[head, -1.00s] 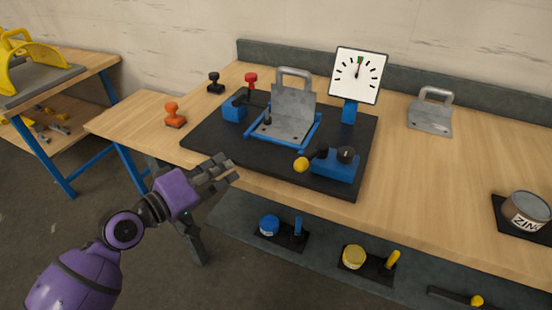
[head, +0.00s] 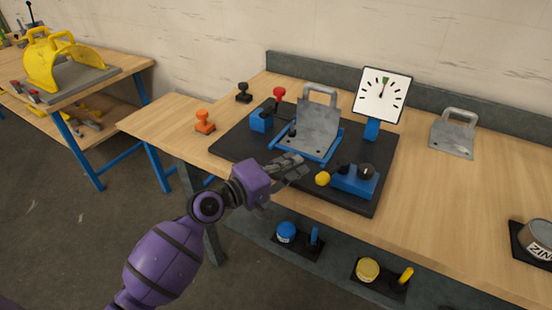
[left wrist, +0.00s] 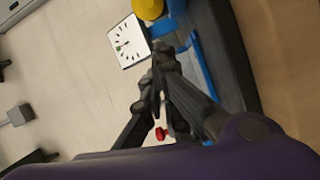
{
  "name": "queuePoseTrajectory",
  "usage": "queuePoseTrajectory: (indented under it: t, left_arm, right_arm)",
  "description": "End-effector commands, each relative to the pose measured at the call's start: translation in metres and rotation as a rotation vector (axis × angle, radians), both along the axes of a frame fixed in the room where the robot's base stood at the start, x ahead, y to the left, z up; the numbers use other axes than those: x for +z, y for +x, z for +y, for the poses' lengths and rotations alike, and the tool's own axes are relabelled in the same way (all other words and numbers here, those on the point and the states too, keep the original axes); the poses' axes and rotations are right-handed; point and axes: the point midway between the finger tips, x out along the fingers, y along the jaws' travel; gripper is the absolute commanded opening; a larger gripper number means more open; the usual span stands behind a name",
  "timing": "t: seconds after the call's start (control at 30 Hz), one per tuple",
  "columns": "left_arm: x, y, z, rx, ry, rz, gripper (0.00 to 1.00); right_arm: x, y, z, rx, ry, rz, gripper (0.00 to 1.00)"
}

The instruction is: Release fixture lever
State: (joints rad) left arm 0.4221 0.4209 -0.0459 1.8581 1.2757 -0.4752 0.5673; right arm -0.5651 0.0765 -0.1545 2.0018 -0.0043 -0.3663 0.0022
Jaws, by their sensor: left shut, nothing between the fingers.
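The fixture is a dark base plate (head: 235,148) on the wooden bench. It carries a blue frame (head: 290,153) holding a grey metal plate with a handle (head: 318,128). At its front right is a blue block (head: 355,182) with a lever ending in a yellow ball knob (head: 322,179). At its back left is another blue block (head: 261,122) with a red knob (head: 279,92). My left gripper (head: 301,165) is shut and empty, just left of the yellow knob and apart from it in the picture. The yellow knob also shows in the left wrist view (left wrist: 149,8). My right gripper is not in view.
A dial gauge (head: 382,95) stands behind the plate. An orange stamp-shaped piece (head: 205,121) and a black one (head: 243,93) stand left of it. A spare grey plate (head: 453,138) and a zinc tin (head: 537,237) are on the right. A shelf below holds coloured tins.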

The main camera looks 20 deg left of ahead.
Motion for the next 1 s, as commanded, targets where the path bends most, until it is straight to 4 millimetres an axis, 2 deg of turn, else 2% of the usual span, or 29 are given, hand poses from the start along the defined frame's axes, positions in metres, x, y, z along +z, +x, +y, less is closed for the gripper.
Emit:
queuePoseTrajectory:
  t: [0.17, 0.5, 0.8, 1.0]
  left_arm:
    - [0.0, -0.005, -0.012, 0.001, 0.0, -0.004, 0.0]
    - [-0.003, -0.006, -0.014, 0.002, 0.001, -0.002, 0.0]
    - [0.001, -0.027, -0.029, 0.0, 0.001, -0.006, 0.0]
    - [-0.002, -0.027, -0.029, 0.001, 0.002, -0.003, 0.0]
  right_arm:
    - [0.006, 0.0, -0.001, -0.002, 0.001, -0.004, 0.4]
    - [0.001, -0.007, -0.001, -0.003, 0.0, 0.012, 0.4]
    - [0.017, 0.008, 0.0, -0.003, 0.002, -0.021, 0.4]
    - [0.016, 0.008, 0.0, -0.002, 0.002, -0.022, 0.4]
